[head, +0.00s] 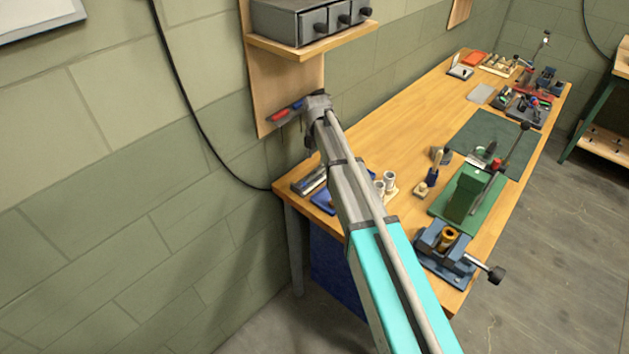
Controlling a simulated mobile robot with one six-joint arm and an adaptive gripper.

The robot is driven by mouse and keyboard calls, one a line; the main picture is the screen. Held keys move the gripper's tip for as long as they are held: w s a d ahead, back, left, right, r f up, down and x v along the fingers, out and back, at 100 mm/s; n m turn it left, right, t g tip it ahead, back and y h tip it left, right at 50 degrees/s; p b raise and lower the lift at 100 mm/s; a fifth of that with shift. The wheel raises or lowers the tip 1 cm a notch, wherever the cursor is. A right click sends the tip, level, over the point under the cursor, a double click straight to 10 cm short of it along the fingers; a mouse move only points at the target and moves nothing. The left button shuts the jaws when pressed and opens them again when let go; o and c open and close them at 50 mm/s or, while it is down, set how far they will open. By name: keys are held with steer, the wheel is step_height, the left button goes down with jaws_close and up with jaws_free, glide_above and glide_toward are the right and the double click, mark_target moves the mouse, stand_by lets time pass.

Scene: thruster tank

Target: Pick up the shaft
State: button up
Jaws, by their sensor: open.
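My arm reaches from the bottom of the head view up to the left end of the workbench. My gripper (309,139) hangs below the wrist, a small dark shape mostly hidden by my arm. It is open, and nothing shows in it. Below it, at the bench's near left corner, a grey metal bar (313,180), which looks like the shaft, lies at a blue tray (322,201). My arm hides part of this area. The gripper appears above the bar and apart from it.
On the workbench (407,122) are pale cylinders (389,180), a green press (466,194) and a blue vise (442,257) holding a brass ring (449,238). A wall shelf (310,46) with grey drawers (309,20) stands above the wrist. Wood behind the pale cylinders is clear.

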mark_target(316, 174)
steer(key=shift+f+b, duration=0.5)
steer(key=shift+f, duration=0.25)
steer(key=shift+s+a+f+b, duration=0.15)
steer(key=shift+f+b, duration=2.45)
jaws_close()
